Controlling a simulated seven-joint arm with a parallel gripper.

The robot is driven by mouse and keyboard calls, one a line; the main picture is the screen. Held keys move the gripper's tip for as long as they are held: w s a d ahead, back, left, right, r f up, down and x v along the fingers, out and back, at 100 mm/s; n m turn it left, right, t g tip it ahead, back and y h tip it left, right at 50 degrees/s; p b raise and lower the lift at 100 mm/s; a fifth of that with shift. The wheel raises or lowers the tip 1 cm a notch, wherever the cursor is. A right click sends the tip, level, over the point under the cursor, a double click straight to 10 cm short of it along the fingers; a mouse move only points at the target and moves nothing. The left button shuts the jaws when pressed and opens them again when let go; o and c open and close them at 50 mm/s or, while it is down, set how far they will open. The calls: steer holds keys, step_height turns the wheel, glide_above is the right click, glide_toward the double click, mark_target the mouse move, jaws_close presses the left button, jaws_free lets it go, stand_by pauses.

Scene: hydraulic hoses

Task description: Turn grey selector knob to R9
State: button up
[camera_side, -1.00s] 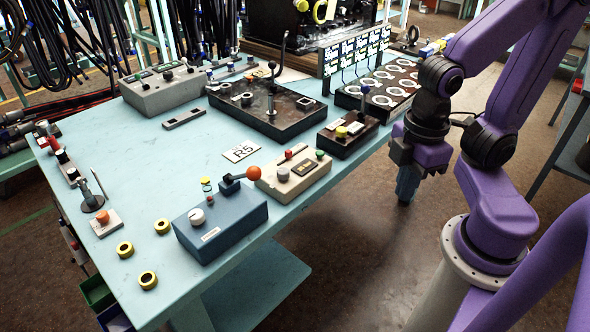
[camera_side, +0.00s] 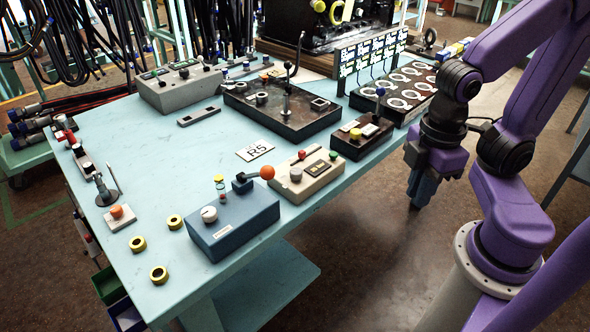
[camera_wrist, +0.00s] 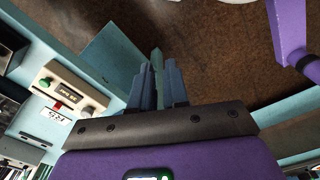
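A beige control box (camera_side: 305,178) stands near the table's right edge, with a grey knob (camera_side: 296,174), a red button, a green knob and a small dark display. The knob's setting is too small to read. A white label plate (camera_side: 255,150) on the table appears to read "R5". My gripper (camera_side: 417,202) points down beyond the table's right edge, apart from the box. In the wrist view its blue fingers (camera_wrist: 158,78) are apart, with nothing visibly held.
A blue box (camera_side: 235,225) with a pale knob and an orange-tipped lever stands in front of the beige box. Yellow rings (camera_side: 138,243) lie at the front left. The table's middle left is clear.

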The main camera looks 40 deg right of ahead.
steer(key=o, duration=0.5)
steer(key=shift+w+a+r, duration=0.1)
steer(key=shift+w+a, duration=0.1)
steer(key=shift+w, duration=0.1)
steer(key=shift+o, duration=0.8)
steer(key=w+a+r+h, duration=0.1)
steer(key=w+a, duration=0.3)
steer(key=w, duration=0.4)
steer(key=w+a+r+n+h, duration=0.1)
steer(key=w+a+r, duration=0.3)
steer(key=w, duration=0.3)
steer(key=shift+w+n+h, duration=0.3)
steer(key=shift+w, duration=0.05)
steer(key=g+h, duration=0.1)
steer(key=h, duration=0.1)
glide_toward(295, 171)
steer(key=shift+n, duration=0.4)
steer(key=x, duration=0.8)
steer(key=shift+d+f, duration=0.1)
steer(key=c, duration=1.1)
